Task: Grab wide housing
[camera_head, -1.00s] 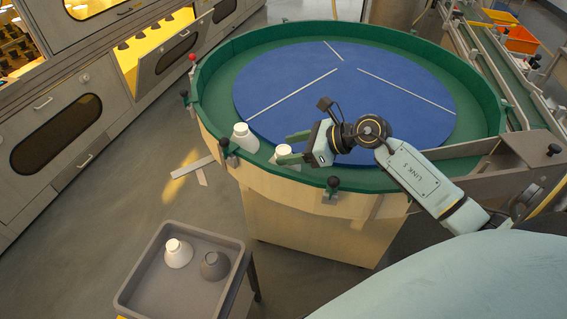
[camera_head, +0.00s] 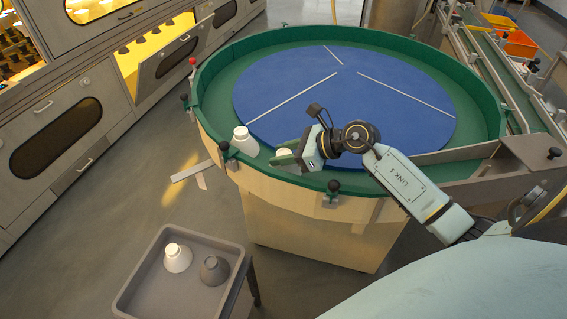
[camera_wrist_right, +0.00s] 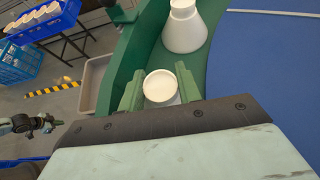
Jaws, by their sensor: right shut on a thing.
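A white housing (camera_head: 284,153) stands on the green outer ring of the round table, at its near left edge. My right gripper (camera_wrist_right: 158,86) is shut on it, with a green finger on each side; its round white top shows between the fingers in the right wrist view (camera_wrist_right: 161,85). A second white housing (camera_head: 243,141) with a flared base stands on the ring just left of it, apart from the gripper; it also shows in the right wrist view (camera_wrist_right: 184,28). The lower part of the held housing is mostly hidden.
A grey tray (camera_head: 147,271) at the lower left holds a white housing (camera_head: 177,257) and a grey housing (camera_head: 213,269). The table's raised green rim (camera_head: 300,186) runs close by the gripper. The blue disc (camera_head: 395,75) is bare except for white lines.

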